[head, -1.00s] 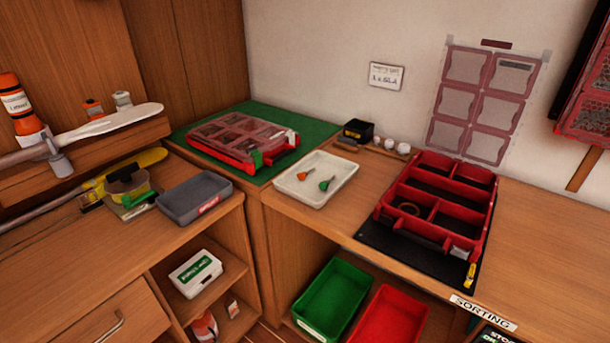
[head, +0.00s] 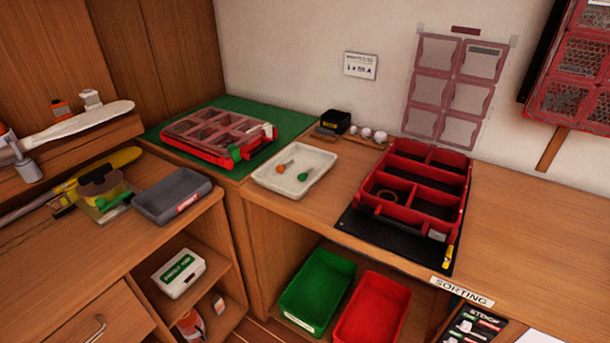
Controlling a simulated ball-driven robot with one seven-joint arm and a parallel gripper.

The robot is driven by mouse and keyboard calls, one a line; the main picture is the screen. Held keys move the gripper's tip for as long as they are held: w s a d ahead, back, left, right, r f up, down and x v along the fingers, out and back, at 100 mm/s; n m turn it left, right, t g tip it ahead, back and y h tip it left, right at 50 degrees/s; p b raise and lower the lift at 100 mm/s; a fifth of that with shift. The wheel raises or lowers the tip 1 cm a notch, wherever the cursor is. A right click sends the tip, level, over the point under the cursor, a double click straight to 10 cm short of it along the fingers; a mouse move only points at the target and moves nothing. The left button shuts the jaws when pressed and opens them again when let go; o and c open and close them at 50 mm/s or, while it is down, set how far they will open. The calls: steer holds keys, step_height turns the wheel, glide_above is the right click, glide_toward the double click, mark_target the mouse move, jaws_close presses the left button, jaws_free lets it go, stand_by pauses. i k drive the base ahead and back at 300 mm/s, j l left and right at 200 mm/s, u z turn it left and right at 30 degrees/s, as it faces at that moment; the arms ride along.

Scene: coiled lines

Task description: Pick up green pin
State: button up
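The green pin (head: 305,174) lies in the shallow white tray (head: 268,183) on the wooden counter. It has a green head and a thin light shaft. An orange pin (head: 281,169) lies beside it on the left in the same tray, apart from it. My gripper is not in the head view.
A red open organizer (head: 458,206) on a black mat stands right of the tray. A closed red case (head: 201,164) on a green mat is behind left. A grey tray (head: 150,212) sits left. Green (head: 348,263) and red (head: 400,283) bins are below. The counter at right is clear.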

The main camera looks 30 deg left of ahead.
mark_target(302, 177)
steer(key=i+j+u, duration=1.15)
steer(key=i, duration=0.15)
